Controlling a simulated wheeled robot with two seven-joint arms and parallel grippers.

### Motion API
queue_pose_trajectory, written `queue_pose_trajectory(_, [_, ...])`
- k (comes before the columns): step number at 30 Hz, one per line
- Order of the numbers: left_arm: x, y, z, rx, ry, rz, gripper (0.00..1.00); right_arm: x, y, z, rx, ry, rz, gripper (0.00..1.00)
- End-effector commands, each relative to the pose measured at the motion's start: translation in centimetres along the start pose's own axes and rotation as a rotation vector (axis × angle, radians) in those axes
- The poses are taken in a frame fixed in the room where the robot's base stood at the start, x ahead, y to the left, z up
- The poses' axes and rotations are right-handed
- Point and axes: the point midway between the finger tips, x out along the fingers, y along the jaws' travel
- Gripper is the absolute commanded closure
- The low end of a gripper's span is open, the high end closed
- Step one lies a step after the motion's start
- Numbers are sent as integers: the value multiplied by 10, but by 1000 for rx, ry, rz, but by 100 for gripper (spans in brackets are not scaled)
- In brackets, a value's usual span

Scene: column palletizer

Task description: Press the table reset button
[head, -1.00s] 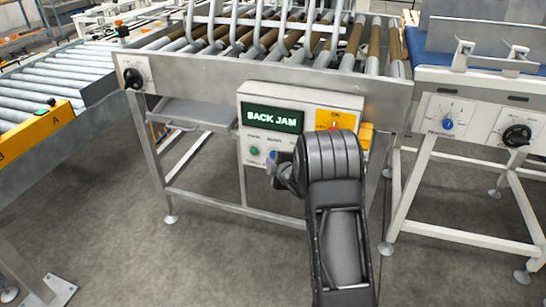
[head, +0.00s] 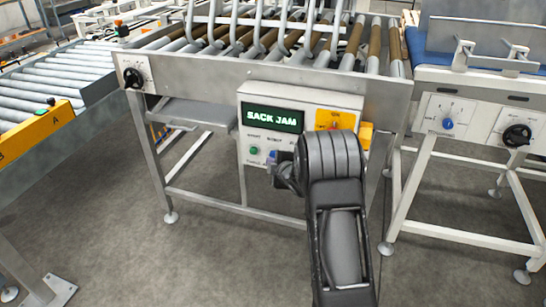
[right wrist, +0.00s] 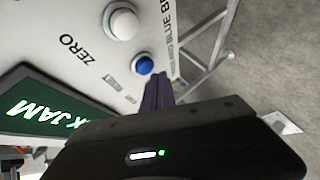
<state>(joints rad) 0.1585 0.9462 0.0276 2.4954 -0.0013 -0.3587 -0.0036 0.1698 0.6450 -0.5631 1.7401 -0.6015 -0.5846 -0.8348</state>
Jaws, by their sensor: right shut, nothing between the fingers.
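A control box (head: 301,100) is fixed to the front of the roller table. Its green display (head: 272,117) reads SACK JAM. Below it are a green button (head: 253,152) and a blue button (head: 272,155). In the right wrist view the blue button (right wrist: 144,65) sits beside a small label, apparently RESET, with a white button (right wrist: 124,22) above it. My right gripper (right wrist: 157,88) is shut and empty, its tips close to the blue button; I cannot tell if they touch. In the head view my right gripper (head: 283,175) is partly hidden by my wrist. My left gripper is not in view.
A yellow panel (head: 343,119) is on the box's right side, partly behind my wrist. The table's black knob (head: 133,78) is at left. Another conveyor with a blue knob (head: 448,124) and black knob (head: 517,135) stands at right. Bare floor lies in front.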

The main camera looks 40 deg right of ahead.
Motion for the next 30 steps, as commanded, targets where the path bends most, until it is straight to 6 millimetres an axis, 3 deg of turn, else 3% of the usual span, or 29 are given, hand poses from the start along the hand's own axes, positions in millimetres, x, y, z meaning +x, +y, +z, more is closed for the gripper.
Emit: queue_pose_trajectory(30, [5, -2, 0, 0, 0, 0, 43, 8, 6, 6, 0, 0, 0, 100])
